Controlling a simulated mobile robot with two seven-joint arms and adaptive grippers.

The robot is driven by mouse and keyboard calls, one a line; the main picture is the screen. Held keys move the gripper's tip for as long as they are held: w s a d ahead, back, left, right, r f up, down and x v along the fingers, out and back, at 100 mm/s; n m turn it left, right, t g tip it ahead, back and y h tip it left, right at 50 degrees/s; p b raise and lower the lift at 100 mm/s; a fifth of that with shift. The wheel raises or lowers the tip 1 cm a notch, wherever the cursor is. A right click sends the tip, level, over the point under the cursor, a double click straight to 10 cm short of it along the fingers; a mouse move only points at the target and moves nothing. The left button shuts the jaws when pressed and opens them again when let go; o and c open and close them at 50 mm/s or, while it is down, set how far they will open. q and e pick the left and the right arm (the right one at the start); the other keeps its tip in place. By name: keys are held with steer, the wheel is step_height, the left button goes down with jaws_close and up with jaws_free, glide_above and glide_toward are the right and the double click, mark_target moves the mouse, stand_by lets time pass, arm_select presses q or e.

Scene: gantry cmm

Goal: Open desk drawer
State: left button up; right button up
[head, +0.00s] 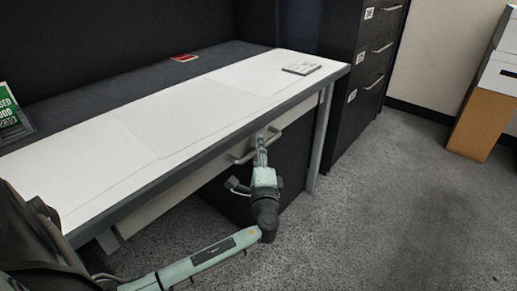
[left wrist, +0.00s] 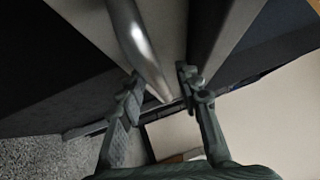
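The desk (head: 70,175) runs diagonally across the head view, with a pale drawer front (head: 298,112) under its dark edge. A grey bar handle (head: 240,158) stands out from this front. My left gripper (head: 261,150) is at the handle, its fingers pointing toward the drawer front. In the left wrist view, the shiny handle bar (left wrist: 138,42) comes down from the top toward the gap between the two fingers of my left gripper (left wrist: 160,88). The fingers are apart; I cannot tell whether either touches the bar. My right gripper is not in view.
Papers and a small card stack (head: 301,68) lie on the desk. A green sign (head: 10,110) stands at left. A black filing cabinet (head: 355,75) stands beyond the desk's right end. Cardboard boxes (head: 482,120) are at far right. The carpet (head: 400,200) between is clear.

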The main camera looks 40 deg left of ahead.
arm_select(q)
jaws_close()
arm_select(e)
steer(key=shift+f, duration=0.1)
arm_select(q)
steer(key=shift+d+f, duration=0.1)
steer(key=shift+d, duration=0.05)
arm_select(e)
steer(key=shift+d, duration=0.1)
